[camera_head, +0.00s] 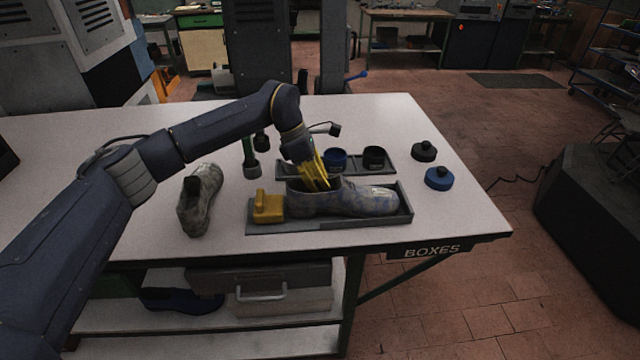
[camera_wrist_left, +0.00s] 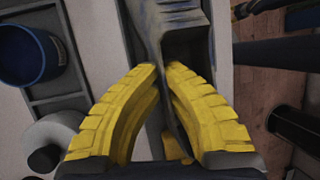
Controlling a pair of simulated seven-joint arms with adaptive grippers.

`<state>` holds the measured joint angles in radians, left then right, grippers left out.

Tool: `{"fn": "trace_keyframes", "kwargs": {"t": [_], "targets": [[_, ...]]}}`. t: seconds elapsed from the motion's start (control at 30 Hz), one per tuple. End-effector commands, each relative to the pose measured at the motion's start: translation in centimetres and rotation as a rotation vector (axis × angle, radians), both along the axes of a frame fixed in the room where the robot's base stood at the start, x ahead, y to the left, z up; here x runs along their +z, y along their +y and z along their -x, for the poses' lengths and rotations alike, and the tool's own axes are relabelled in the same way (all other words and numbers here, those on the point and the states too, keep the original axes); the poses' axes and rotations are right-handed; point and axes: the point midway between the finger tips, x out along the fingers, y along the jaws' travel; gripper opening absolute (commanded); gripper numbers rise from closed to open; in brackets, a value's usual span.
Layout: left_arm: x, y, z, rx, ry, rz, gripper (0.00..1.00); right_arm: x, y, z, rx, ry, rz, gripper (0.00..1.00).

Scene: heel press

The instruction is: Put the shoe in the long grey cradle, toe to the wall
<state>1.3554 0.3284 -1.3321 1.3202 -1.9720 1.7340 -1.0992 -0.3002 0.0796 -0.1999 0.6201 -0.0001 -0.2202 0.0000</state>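A grey-blue patterned shoe (camera_head: 355,201) lies lengthwise in the long grey cradle (camera_head: 345,225), its toe at the right end wall. A yellow block (camera_head: 268,207) sits at the cradle's left end, behind the heel. My left gripper (camera_head: 318,178) reaches down to the shoe's collar from above. In the left wrist view the yellow fingers (camera_wrist_left: 168,72) close on the shoe's collar wall, with the dark shoe opening beside them; the shoe's upper (camera_wrist_left: 170,12) shows beyond. The fingers hide part of the collar. My right gripper is not in view.
A second grey shoe (camera_head: 199,200) stands on the white table (camera_head: 450,215) to the left. Behind the cradle, a grey tray holds a blue tin (camera_head: 335,159) and a black tin (camera_head: 374,157). Black (camera_head: 423,152) and blue (camera_head: 438,179) round pieces lie to the right.

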Motion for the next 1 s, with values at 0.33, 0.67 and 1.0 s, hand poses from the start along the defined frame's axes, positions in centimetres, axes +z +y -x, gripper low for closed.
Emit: {"fn": "trace_keyframes", "kwargs": {"t": [0.33, 0.67, 1.0], "targets": [[0.0, 0.0, 0.0, 0.000, 0.000, 0.000, 0.25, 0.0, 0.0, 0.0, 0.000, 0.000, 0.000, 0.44], [0.3, 0.1, -0.1, 0.000, 0.000, 0.000, 0.27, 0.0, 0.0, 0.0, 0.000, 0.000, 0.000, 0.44], [4.6, 2.0, -0.9, 0.002, -0.002, 0.000, 0.27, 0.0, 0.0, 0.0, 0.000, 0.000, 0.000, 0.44]]}}
